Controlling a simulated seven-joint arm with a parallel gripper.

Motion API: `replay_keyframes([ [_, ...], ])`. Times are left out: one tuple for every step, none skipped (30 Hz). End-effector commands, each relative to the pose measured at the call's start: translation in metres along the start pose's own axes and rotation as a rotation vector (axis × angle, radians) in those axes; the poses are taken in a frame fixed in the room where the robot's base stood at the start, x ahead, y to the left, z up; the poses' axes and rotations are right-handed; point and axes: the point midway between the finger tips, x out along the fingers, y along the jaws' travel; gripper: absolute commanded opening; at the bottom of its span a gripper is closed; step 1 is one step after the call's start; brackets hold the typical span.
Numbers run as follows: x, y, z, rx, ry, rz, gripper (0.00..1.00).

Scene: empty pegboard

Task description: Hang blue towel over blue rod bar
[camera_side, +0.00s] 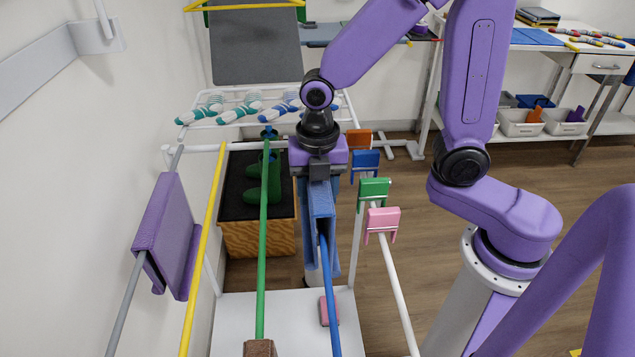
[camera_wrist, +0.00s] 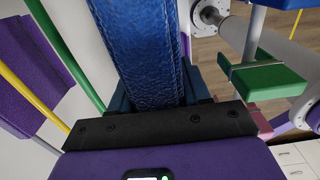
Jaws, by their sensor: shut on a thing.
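The blue towel (camera_side: 320,205) is folded in an inverted U, with a side hanging to each side of the blue rod (camera_side: 332,300). The rod comes out toward the side camera from between the two sides. I cannot tell whether the top of the towel rests on the rod. My gripper (camera_side: 320,181) points down at the towel's far end and is shut on the towel. In the wrist view the towel (camera_wrist: 143,50) fills the upper middle, and the fingertips are largely hidden.
A green rod (camera_side: 263,230) and a yellow rod (camera_side: 203,250) run to the left. A purple towel (camera_side: 168,235) hangs on the grey rod. Orange, blue, green (camera_side: 373,190) and pink clips (camera_side: 382,220) sit on the white rail at right. A pink block (camera_side: 328,311) lies below.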

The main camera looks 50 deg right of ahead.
Motion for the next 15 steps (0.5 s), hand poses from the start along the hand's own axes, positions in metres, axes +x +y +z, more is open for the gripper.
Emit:
replay_keyframes([
  [0.003, 0.0, 0.0, 0.0, 0.0, -0.001, 0.28],
  [0.004, -0.001, 0.0, 0.0, 0.0, -0.002, 0.28],
  [0.006, -0.001, 0.0, 0.0, 0.0, -0.002, 0.28],
  [0.008, 0.0, 0.0, 0.0, 0.0, -0.001, 0.28],
  [0.009, -0.001, 0.0, 0.0, 0.0, -0.001, 0.28],
  [0.011, -0.001, 0.0, 0.0, 0.0, -0.002, 0.28],
  [0.013, -0.001, 0.0, 0.0, 0.0, -0.002, 0.28],
  [0.015, 0.0, 0.0, 0.0, 0.0, -0.002, 0.28],
  [0.017, -0.001, 0.0, 0.0, 0.0, -0.002, 0.28],
  [0.018, -0.001, 0.0, 0.0, 0.001, -0.003, 0.28],
  [0.02, -0.001, 0.0, 0.0, 0.0, -0.002, 0.28],
  [0.022, -0.001, 0.0, 0.0, 0.0, -0.001, 0.28],
  [0.023, -0.001, 0.0, 0.0, 0.0, -0.002, 0.28],
  [0.025, -0.001, 0.0, 0.0, 0.001, -0.003, 0.28],
  [0.027, -0.001, 0.0, 0.0, 0.0, -0.002, 0.28],
])
